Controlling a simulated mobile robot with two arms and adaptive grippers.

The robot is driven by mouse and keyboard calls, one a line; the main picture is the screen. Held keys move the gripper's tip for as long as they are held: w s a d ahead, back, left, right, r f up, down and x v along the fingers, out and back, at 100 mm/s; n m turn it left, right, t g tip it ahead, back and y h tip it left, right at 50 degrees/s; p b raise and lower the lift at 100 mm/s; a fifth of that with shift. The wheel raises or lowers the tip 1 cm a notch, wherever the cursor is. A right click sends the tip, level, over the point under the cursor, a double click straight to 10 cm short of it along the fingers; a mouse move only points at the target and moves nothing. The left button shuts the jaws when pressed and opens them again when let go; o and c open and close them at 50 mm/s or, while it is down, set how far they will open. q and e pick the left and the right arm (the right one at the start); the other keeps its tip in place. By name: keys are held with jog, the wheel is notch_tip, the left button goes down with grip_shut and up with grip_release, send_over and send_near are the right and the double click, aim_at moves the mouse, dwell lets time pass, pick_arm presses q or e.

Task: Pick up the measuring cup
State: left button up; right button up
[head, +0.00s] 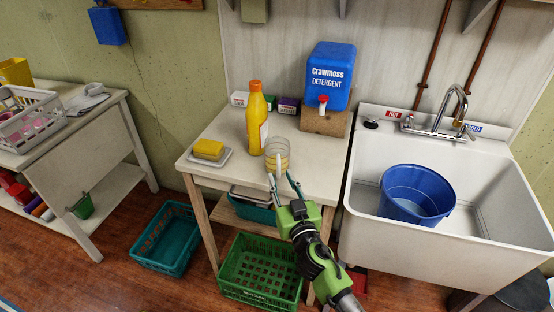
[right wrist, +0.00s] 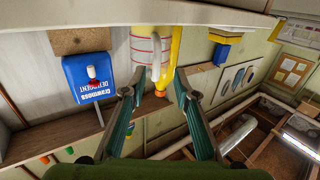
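The measuring cup (head: 277,153) is clear with markings and stands upright near the front edge of the small white table. A yellow bottle (head: 256,118) with an orange cap stands just behind and left of it. My right gripper (head: 281,181) is open in front of the cup, at the table's front edge. In the right wrist view, which is upside down, the cup (right wrist: 143,47) shows red lines, and its pale handle (right wrist: 157,55) points toward my open fingers (right wrist: 155,88). The fingers appear apart from the cup, with nothing between them. My left gripper is not in view.
On the table (head: 225,183) are a yellow sponge (head: 209,149) on a white dish, small boxes and a blue detergent container (head: 331,75) on a brown block. A sink (head: 490,225) with a blue bucket (head: 415,195) is at right. Baskets (head: 260,270) sit below.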

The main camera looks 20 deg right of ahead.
aim_at(280, 170)
jog(key=w, duration=0.5)
jog(key=shift+w+d+f+p, duration=0.1)
jog(key=shift+w+d+p, duration=0.05)
jog(key=shift+d+p, duration=0.25)
grip_shut()
